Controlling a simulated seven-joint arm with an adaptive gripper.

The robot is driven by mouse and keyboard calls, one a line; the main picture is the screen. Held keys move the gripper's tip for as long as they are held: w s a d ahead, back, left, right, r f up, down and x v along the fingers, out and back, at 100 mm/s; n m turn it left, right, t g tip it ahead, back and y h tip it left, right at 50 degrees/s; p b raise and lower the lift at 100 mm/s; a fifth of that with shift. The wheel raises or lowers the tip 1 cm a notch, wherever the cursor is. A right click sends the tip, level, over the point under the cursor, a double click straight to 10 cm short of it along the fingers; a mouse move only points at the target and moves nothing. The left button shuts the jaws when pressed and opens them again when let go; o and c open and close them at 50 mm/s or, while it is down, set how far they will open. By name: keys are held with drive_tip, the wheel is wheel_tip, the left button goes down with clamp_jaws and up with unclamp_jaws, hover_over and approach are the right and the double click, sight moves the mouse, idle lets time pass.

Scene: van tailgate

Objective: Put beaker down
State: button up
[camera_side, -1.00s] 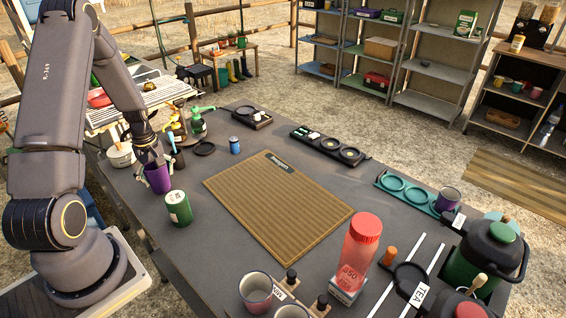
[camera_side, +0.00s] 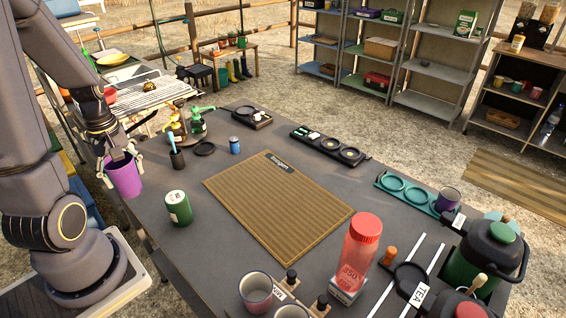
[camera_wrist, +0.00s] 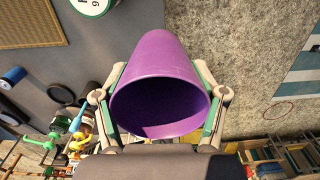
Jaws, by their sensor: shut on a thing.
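The beaker is a purple cup (camera_side: 125,178) at the left edge of the grey table (camera_side: 230,262) in the side view. My gripper (camera_side: 121,158) is shut on it near its rim. In the wrist view the purple cup (camera_wrist: 160,75) fills the middle, its open mouth towards the camera, with a finger of my gripper (camera_wrist: 158,108) on each side. The cup looks empty inside, though the interior is dark. In the side view it appears upright or slightly tilted, held at or beyond the table's left edge.
A green can (camera_side: 178,208) stands on the table right of the cup. A black holder with a blue handle (camera_side: 176,152) and green bottle (camera_side: 197,122) stand behind. A ribbed brown mat (camera_side: 275,205) covers mid-table. A red bottle (camera_side: 356,255) stands at the front right.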

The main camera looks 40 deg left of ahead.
drive_tip(key=w+d+m, duration=0.4)
drive_tip(key=w+m, duration=0.1)
drive_tip(key=w, duration=0.2)
drive_tip(key=w+d+m, duration=0.5)
drive_tip(key=w, duration=0.3)
drive_tip(key=w+d+f+m, duration=0.1)
drive_tip(key=w+d+m, duration=0.6)
drive_tip(key=d, duration=0.5)
drive_tip(key=s+d+r, duration=0.1)
drive_tip(key=s+d, duration=0.4)
drive_tip(key=d, duration=0.3)
drive_tip(key=s+d+r, duration=0.2)
drive_tip(key=s+d, duration=0.3)
drive_tip(key=d, duration=0.2)
drive_tip(key=w+d+f, duration=0.2)
drive_tip(key=w+f, duration=0.1)
drive_tip(key=w, duration=0.1)
drive_tip(key=w+d+f, duration=0.2)
drive_tip(key=w+f, duration=0.2)
drive_tip(key=w+d+f, duration=0.2)
drive_tip(key=w+f, duration=0.1)
drive_tip(key=w, duration=0.2)
drive_tip(key=shift+d+f, duration=0.1)
drive_tip(key=shift+f, duration=1.55)
